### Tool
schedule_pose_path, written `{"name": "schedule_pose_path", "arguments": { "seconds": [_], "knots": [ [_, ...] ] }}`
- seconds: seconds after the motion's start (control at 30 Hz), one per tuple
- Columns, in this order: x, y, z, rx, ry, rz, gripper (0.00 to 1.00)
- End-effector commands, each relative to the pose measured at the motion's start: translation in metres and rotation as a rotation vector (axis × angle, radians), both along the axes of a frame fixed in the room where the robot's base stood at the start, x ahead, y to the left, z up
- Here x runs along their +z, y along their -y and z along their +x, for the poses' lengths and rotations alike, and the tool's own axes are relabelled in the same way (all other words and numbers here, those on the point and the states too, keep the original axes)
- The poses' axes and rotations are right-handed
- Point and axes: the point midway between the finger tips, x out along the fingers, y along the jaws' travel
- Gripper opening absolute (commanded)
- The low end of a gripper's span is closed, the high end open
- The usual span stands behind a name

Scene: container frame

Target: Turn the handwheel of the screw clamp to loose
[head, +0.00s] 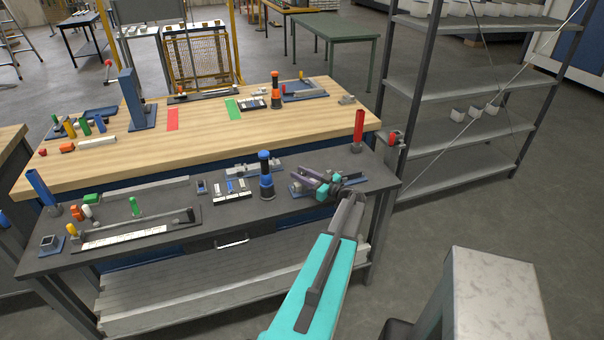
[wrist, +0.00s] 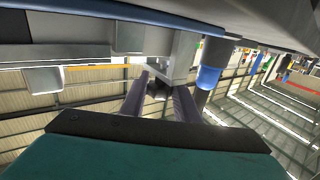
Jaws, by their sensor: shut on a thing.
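My gripper (head: 308,181) is at the right part of the dark front bench, low over a small blue base plate (head: 296,189). My arm hides most of the screw clamp there. In the wrist view my gripper (wrist: 159,93) has its two purple-grey fingers on either side of a small dark part, which looks like the handwheel (wrist: 157,87). The fingers are shut on it. A pale grey block (wrist: 181,62), likely the clamp body, stands just behind it. The wheel's rim and turn angle are too hidden to tell.
A blue-and-black cylinder (head: 265,174) stands just left of my gripper and also shows in the wrist view (wrist: 208,77). A red post (head: 358,127) stands at the bench's right back corner. A metal shelf (head: 470,90) stands right.

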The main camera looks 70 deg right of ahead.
Motion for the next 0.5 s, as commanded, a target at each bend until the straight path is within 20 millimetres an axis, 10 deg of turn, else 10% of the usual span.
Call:
{"name": "schedule_pose_path", "arguments": {
  "seconds": [0.5],
  "knots": [
    [0.0015,0.0001,-0.0017,0.03,0.002,0.0,0.06]
  ]
}}
